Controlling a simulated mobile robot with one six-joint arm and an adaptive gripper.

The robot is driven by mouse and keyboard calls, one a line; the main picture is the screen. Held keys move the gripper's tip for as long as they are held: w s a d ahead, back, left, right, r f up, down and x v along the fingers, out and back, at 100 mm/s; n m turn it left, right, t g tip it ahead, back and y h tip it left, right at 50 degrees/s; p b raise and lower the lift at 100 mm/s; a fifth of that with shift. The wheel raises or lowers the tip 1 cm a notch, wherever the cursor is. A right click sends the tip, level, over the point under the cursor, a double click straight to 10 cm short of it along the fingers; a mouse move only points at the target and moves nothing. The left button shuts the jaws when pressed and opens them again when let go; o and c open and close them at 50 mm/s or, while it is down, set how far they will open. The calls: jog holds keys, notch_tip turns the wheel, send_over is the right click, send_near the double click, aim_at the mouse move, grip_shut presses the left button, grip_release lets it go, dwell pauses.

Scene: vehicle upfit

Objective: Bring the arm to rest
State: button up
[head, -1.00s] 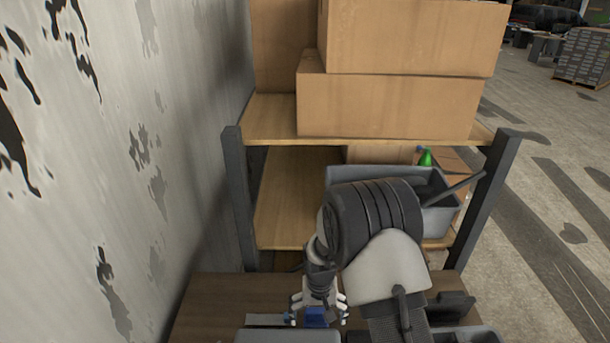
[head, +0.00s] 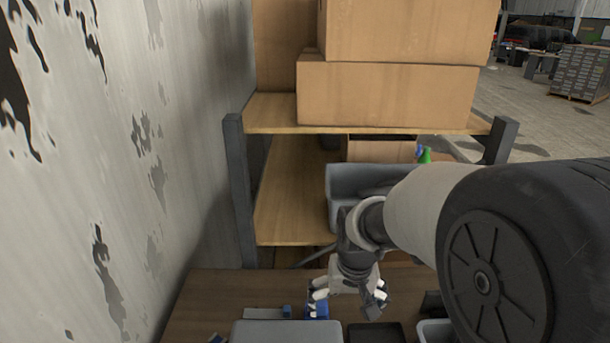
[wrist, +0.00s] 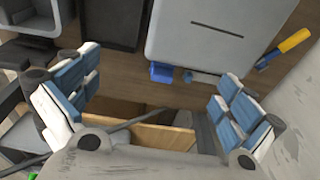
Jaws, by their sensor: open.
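My gripper (head: 346,296) is open and empty above the wooden workbench (head: 215,290) in the head view. In the wrist view its two padded fingers (wrist: 150,110) stand wide apart, with nothing between them but the bench edge and shelf boards beyond. My arm comes in from the right of the head view and hides part of the bench and shelf. A small blue object (wrist: 162,72) lies on the bench by the grey case, apart from the fingers.
A grey case (head: 285,331) and a dark tray (head: 378,333) are on the bench. A shelf rack (head: 285,195) behind holds cardboard boxes (head: 390,92) and a grey bin (head: 345,182). A peeling wall (head: 190,130) is at left. A yellow-handled tool (wrist: 290,42) lies beside the case.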

jog(key=s+d+t+b, duration=0.1)
jog(key=s+d+b, duration=0.1)
jog(key=s+b, duration=0.4)
jog(key=s+d+f+t+b, duration=0.1)
jog(key=s+d+b, duration=0.2)
jog(key=s, duration=1.3)
jog(key=b, duration=0.3)
jog(key=shift+d+f+t+b, duration=0.25)
jog(key=shift+d+t+b, duration=0.05)
jog(key=shift+t, duration=0.1)
